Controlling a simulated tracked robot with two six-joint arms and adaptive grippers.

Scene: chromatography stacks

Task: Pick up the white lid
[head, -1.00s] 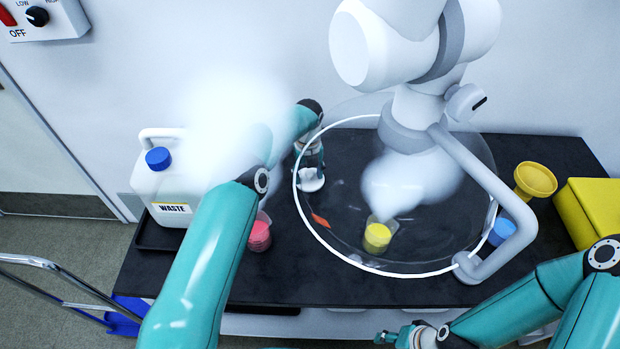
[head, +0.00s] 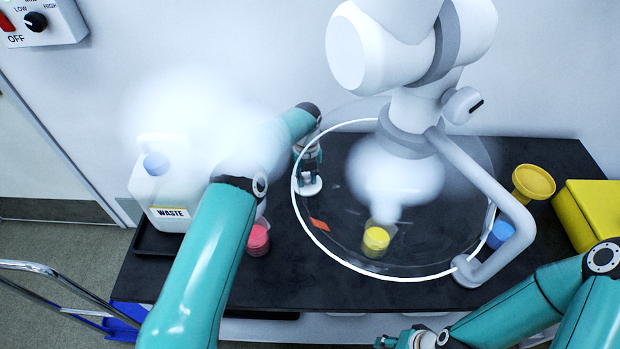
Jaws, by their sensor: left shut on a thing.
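The white lid (head: 309,188) is a small pale disc at the left inner edge of the clear round hood, on or just above the black bench. My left gripper (head: 309,174) points down at it from behind and is shut on it. Whether the lid is clear of the bench cannot be told. The forearm is partly hidden by white vapour. My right gripper (head: 398,340) is low at the bottom edge, away from the lid, and its fingers are too small to read.
The clear hood (head: 452,240) hangs over a yellow-filled beaker (head: 376,241) and an orange piece (head: 319,225). A pink-filled beaker (head: 257,239) stands left of it, near my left arm. A waste jug (head: 158,195), blue container (head: 501,233), yellow funnel (head: 534,181) and yellow box (head: 588,215) flank it.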

